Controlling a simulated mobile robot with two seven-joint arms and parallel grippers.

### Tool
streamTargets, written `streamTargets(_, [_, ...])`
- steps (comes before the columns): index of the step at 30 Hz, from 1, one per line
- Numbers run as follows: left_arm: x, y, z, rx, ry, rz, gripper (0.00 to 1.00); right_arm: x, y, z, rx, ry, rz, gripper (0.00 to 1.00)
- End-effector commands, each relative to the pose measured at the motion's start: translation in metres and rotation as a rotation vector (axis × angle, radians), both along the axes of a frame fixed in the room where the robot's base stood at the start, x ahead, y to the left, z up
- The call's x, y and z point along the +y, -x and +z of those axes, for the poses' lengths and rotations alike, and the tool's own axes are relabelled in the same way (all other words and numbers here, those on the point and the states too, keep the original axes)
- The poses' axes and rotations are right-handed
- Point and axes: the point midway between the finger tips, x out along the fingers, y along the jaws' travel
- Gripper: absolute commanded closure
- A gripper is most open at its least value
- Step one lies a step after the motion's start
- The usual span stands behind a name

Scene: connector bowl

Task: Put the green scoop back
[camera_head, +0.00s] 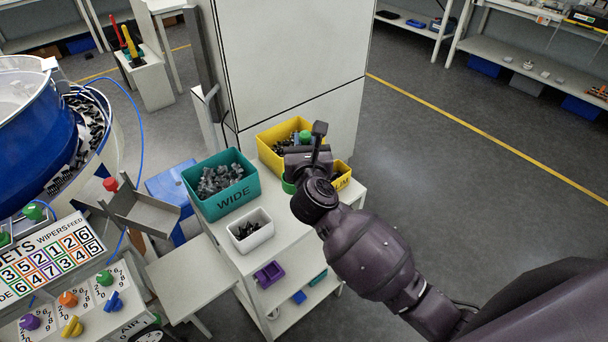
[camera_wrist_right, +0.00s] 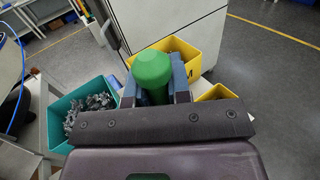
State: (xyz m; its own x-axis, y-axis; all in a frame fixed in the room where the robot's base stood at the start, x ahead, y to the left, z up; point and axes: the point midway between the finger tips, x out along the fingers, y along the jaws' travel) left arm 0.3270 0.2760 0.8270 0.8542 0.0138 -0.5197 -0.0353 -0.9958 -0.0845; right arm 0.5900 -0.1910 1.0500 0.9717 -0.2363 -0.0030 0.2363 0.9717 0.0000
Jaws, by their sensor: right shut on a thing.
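The green scoop (camera_wrist_right: 152,68) shows in the right wrist view as a rounded green handle between the fingers. My right gripper (camera_wrist_right: 155,82) is shut on it. In the head view my right gripper (camera_head: 302,160) is over the cart top, in front of the yellow bin (camera_head: 262,142). Green parts of the scoop (camera_head: 289,186) show beside and above the gripper there. The gripper hides most of the scoop, and I cannot tell whether its lower end touches anything. My left gripper is not in view.
The teal WIDE bin (camera_head: 232,204) holds grey parts. A small white bin (camera_head: 250,238) stands in front of it, and a smaller yellow bin (camera_head: 342,182) stands right of the gripper. A white cabinet (camera_head: 290,60) rises behind the cart. The blue bowl feeder (camera_head: 45,140) is at left.

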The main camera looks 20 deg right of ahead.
Motion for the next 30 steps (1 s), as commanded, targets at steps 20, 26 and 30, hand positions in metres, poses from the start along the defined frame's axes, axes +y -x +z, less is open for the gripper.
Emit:
streamTargets(20, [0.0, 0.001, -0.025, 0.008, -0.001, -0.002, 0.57, 0.0, 0.0, -0.085, 0.001, 0.002, 0.001, 1.0])
streamTargets(26, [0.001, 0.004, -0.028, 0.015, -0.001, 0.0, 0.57, 0.0, 0.0, -0.09, -0.002, 0.0, 0.001, 1.0])
streamTargets(30, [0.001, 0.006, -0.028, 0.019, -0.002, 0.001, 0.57, 0.0, 0.0, -0.09, -0.002, 0.0, 0.001, 1.0])
